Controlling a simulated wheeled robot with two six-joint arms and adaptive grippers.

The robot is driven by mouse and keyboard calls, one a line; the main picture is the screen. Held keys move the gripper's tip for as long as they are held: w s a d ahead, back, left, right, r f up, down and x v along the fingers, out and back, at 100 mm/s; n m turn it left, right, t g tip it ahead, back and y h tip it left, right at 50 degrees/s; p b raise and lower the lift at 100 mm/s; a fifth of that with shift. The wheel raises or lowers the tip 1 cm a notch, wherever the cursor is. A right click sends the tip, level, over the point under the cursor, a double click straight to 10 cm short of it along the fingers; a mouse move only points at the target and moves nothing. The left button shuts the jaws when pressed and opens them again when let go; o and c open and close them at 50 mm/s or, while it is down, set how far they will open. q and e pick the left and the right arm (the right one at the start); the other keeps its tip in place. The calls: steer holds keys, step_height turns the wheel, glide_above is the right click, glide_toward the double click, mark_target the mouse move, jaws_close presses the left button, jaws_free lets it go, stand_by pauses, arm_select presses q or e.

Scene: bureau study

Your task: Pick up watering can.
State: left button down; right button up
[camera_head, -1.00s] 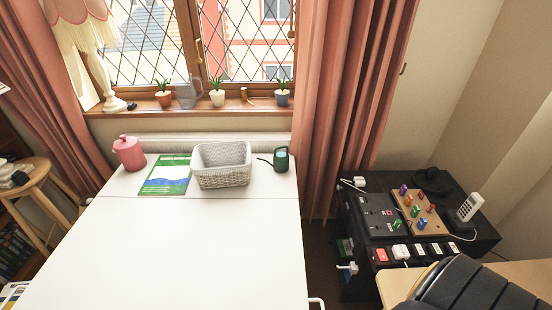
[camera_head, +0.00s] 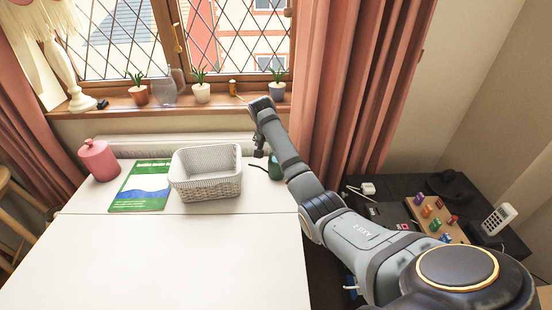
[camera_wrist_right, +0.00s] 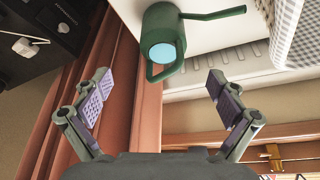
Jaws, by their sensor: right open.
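The green watering can (camera_head: 274,168) stands at the back right of the white table, just right of the basket. In the head view my right arm hides most of it. My right gripper (camera_head: 260,148) is above and beside it. In the right wrist view the can (camera_wrist_right: 163,22) lies ahead, with its handle towards me and its spout pointing right. My right gripper (camera_wrist_right: 158,88) is open, with its pads apart on either side of the view. The handle is roughly between the pads, and nothing is held. My left gripper is not in view.
A white basket (camera_head: 205,190) stands close to the can's spout. A green and blue booklet (camera_head: 142,188) and a pink canister (camera_head: 99,160) are further left. The windowsill (camera_head: 150,121) with potted plants is behind. A pink curtain (camera_head: 345,90) hangs close to my arm. The table's front is clear.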

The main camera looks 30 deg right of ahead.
steer(key=shift+w, duration=0.3)
steer(key=shift+s+d+f, duration=0.1)
steer(key=shift+s+f, duration=0.05)
steer(key=shift+f, duration=0.4)
steer(key=shift+s+d+f, duration=0.1)
steer(key=shift+f, duration=0.4)
steer(key=shift+x, duration=1.2)
steer(key=shift+w+d+f, duration=0.2)
steer(key=shift+w+f, duration=0.2)
steer(key=shift+f, duration=0.3)
steer(key=b+x, duration=0.1)
steer(key=x, duration=0.2)
steer(key=shift+w+d+f, duration=0.1)
steer(key=shift+w+f, duration=0.1)
steer(key=shift+f, duration=0.2)
steer(key=shift+c, duration=1.2)
steer(key=c, duration=1.4)
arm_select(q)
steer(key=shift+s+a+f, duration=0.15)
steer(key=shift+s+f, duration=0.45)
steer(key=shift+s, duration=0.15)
arm_select(e)
steer(key=shift+r, duration=0.25)
